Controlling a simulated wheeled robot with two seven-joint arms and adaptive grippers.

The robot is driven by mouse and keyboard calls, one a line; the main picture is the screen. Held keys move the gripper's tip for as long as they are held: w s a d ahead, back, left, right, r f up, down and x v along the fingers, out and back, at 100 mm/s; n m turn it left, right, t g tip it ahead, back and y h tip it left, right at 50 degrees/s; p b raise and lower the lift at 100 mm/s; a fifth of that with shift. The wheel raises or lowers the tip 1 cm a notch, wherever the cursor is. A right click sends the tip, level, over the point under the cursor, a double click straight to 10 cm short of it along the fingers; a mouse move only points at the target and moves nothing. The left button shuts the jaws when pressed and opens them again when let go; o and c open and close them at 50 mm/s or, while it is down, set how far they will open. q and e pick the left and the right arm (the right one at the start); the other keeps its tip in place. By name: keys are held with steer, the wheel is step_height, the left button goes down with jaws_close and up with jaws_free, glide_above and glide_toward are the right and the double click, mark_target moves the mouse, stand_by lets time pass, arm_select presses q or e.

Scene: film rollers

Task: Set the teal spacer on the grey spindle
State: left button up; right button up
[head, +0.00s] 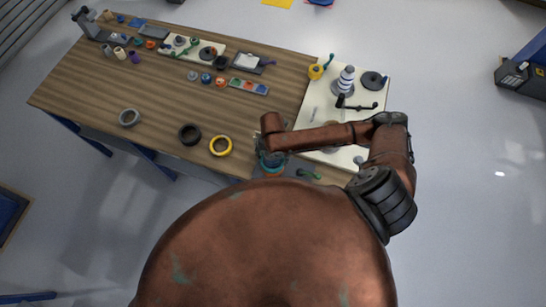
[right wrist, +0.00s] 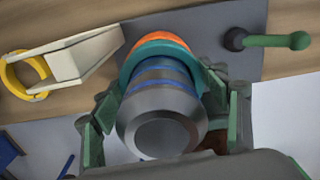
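The grey spindle (right wrist: 160,122), a metal cylinder with blue bands, stands toward the camera in the right wrist view. The teal spacer (right wrist: 128,72) is a ring around it, farther from the camera, directly above an orange ring (right wrist: 160,37). Its teal edge also shows in the head view (head: 266,163) below my gripper. My right gripper (right wrist: 168,85) has its green fingers on both sides of the spindle, with the tips close to the teal ring. I cannot tell whether they press on it. My left gripper is not in view.
A dark plate (right wrist: 240,65) lies under the spindle, with a green-handled part (right wrist: 277,41) on it. A yellow ring (head: 220,146) and a black ring (head: 189,134) lie left of my arm. A cream board (head: 312,95) with a banded post (head: 346,79) is behind it.

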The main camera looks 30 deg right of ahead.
steer(key=o, duration=0.4)
steer(key=shift+o, duration=0.2)
step_height(320, 180, up, 12)
stand_by(0.4)
stand_by(0.6)
